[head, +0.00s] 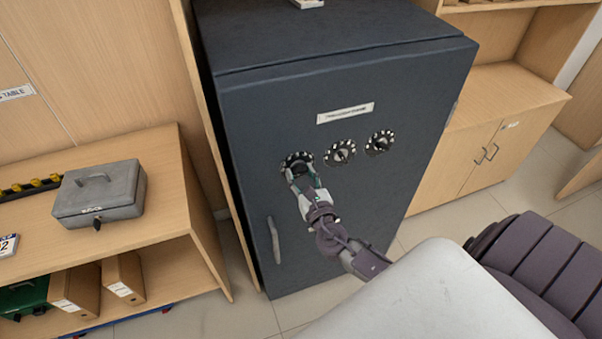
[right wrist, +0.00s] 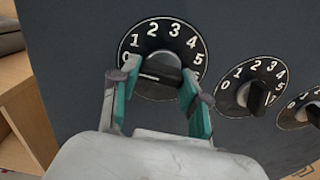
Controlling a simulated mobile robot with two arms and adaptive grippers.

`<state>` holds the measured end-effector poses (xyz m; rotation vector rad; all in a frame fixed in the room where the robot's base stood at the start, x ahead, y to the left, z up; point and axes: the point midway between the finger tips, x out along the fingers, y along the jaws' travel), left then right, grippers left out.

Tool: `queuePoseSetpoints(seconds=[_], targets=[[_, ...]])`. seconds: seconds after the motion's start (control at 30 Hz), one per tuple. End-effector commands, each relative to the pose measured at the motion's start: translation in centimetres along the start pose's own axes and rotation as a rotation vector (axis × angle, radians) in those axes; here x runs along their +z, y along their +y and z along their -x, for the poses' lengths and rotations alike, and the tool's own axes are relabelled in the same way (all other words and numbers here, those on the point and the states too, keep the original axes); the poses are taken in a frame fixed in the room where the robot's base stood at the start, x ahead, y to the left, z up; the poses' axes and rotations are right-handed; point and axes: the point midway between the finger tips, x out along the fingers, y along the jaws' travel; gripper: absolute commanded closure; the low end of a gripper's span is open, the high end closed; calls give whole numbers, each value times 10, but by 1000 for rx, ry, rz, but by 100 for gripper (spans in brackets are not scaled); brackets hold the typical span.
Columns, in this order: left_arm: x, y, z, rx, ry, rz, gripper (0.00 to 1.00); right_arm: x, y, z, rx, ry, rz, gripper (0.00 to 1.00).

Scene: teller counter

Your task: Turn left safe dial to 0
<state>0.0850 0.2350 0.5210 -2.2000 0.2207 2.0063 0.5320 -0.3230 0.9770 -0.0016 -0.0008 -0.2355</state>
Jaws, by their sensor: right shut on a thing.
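The dark safe (head: 300,105) has three round black dials with white marks in a row on its door. The left dial (head: 297,157) is the one at my right gripper (head: 303,177). In the right wrist view its numbers 1 to 5 show on the left dial (right wrist: 163,42), and its lower part is hidden. My right gripper (right wrist: 160,74) is shut on the dial's black knob (right wrist: 160,66), with one green-padded finger at each end. The knob lies roughly level, with a white line toward its left end. My left gripper is not in view.
The middle dial (head: 341,151) and right dial (head: 379,142) sit just right of the gripper. A door handle (head: 274,240) is below left. A shelf with a grey cash box (head: 99,192) stands left; a wooden cabinet (head: 480,155) stands right.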

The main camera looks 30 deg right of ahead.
Motion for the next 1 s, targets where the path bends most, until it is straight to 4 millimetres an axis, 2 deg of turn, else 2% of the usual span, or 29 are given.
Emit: queuePoseSetpoints(seconds=[0.47,0.5,0.63,1.0], targets=[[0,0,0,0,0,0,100,-3,0,1,2,6,17,89],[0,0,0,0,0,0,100,-3,0,1,2,6,17,51],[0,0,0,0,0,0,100,-3,0,1,1,5,16,29],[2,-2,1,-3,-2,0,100,-1,0,4,0,3,14,29]])
